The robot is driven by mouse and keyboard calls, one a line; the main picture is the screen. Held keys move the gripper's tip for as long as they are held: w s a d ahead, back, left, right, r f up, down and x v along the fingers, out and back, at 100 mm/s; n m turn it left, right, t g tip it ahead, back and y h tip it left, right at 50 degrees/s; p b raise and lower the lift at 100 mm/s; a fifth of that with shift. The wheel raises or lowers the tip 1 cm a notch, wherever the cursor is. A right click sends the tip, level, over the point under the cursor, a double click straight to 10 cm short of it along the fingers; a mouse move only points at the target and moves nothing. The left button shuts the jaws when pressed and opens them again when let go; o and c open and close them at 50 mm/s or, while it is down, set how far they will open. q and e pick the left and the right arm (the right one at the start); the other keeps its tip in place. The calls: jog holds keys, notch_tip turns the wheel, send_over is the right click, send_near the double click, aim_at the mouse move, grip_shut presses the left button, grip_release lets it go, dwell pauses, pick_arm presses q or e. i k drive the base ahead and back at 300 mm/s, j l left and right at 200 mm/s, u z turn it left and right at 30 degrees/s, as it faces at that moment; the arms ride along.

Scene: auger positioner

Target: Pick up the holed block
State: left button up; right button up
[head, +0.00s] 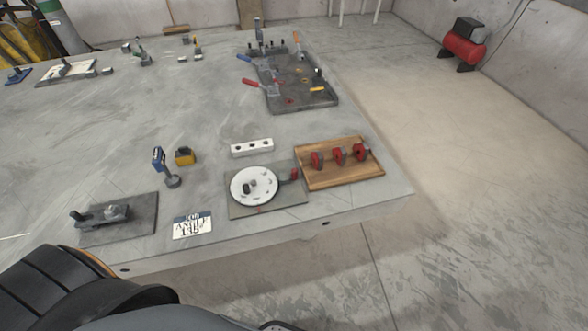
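The holed block (252,147) is a pale, long bar with a row of three dark holes in its upper side. It lies flat on the grey table (210,100), just behind the round white dial plate (255,186) and left of the wooden tray (340,182). A small gap separates it from both. Nothing covers the block. Neither of my grippers shows in the head view.
The wooden tray holds three red-and-dark parts (338,156). A sign (192,225) reads "JOB ANGLE 135". A blue-topped stand (160,160) and yellow box (184,156) stand left. A dark tool tray (300,92) lies behind; open table lies between.

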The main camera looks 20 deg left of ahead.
aim_at(263, 146)
jog(key=u, duration=1)
